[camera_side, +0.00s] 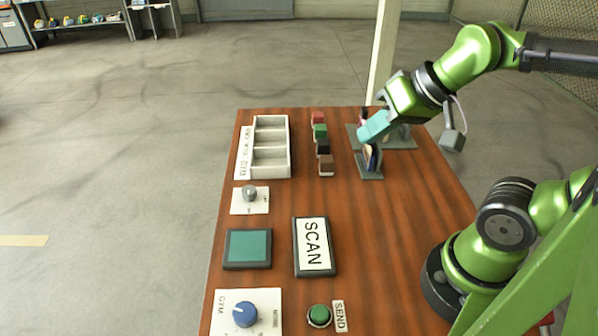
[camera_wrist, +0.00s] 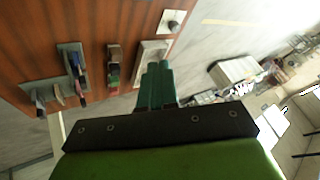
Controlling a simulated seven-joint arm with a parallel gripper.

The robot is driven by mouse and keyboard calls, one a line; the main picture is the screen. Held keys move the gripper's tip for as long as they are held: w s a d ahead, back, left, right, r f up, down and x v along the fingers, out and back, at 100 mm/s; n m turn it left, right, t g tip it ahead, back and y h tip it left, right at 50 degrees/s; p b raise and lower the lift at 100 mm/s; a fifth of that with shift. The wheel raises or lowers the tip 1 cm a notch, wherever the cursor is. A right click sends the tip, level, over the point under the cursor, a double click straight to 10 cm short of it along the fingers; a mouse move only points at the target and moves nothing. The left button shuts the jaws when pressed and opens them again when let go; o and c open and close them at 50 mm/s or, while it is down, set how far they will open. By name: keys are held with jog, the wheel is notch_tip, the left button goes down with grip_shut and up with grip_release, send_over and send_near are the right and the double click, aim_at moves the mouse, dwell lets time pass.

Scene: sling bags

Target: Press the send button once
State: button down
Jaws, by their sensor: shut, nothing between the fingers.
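The send button (camera_side: 319,316) is a round green button in a dark ring at the table's front edge. A white label (camera_side: 340,316) reading SEND stands right beside it. My gripper (camera_side: 364,135) is shut and empty, near the slotted stands at the back right of the table, far from the button. In the wrist view its teal fingers (camera_wrist: 158,68) are together. The button does not show in the wrist view.
A SCAN plate (camera_side: 314,246), a teal pad (camera_side: 248,249), a blue dial (camera_side: 245,314) and a grey knob (camera_side: 250,193) sit on the table. A white divided tray (camera_side: 286,146), a row of small coloured bags (camera_side: 321,131) and a stand holding cards (camera_side: 371,163) are farther back.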

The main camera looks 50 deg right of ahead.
jog(key=n+g+h, duration=0.9)
jog(key=n, duration=0.3)
send_over(317, 317)
notch_tip(317, 317, down, 14)
jog(key=shift+r+m+h, duration=0.4)
jog(key=shift+r+h, duration=0.5)
jog(key=shift+h, duration=0.1)
jog(key=shift+f, duration=0.1)
jog(key=shift+f, duration=4.35)
jog(key=shift+f, duration=0.4)
